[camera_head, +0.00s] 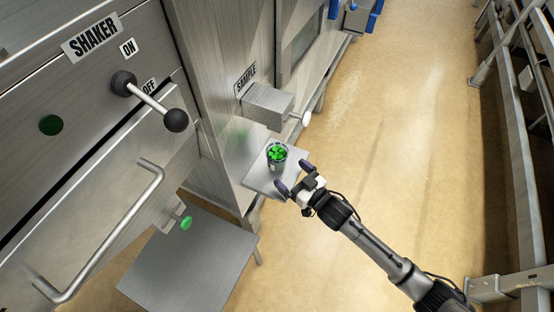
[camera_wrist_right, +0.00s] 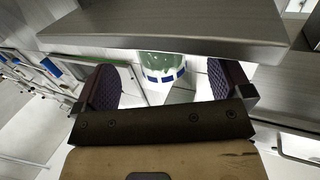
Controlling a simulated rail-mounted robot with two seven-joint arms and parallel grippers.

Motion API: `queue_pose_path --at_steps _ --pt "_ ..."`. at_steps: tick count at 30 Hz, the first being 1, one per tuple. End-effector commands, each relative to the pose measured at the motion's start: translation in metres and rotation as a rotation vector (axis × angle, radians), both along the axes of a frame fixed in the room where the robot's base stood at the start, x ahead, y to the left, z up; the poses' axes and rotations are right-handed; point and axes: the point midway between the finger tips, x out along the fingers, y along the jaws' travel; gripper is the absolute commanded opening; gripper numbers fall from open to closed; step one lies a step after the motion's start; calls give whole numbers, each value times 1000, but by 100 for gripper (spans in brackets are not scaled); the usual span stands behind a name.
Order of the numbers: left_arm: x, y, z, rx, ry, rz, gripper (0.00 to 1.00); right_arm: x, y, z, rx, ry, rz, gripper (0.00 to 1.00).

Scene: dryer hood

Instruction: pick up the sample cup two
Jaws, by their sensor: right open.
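The sample cup (camera_head: 277,155) is a clear cup holding green pieces. It stands upright on a small metal shelf (camera_head: 259,184) below the box labelled SAMPLE. My right gripper (camera_head: 293,177) is open and empty just in front of the cup, at the shelf's front right, with its fingers pointing at it. In the right wrist view the cup (camera_wrist_right: 162,66) shows ahead, between the two spread fingers (camera_wrist_right: 164,84), with blue marks on its side; its upper part is cut off by a metal slab (camera_wrist_right: 160,32). My left gripper is not in view.
The SAMPLE box (camera_head: 268,105) with a white knob (camera_head: 306,119) juts out above the shelf. At left are the SHAKER panel, a black-knobbed lever (camera_head: 150,101), a door handle (camera_head: 110,235) and a lower metal table (camera_head: 190,265). The floor to the right is clear up to a metal frame.

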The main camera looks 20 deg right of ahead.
Motion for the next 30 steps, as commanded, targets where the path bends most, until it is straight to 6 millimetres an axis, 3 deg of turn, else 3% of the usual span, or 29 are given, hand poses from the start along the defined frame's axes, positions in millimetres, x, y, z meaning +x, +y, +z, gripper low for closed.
queue_pose_path --at_steps 11,21,30 --pt "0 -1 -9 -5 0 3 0 24 9 -2 -1 0 0 97" --pt "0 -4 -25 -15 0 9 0 63 22 -5 -1 0 0 97" --pt "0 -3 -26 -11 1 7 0 69 24 -3 0 1 0 97"
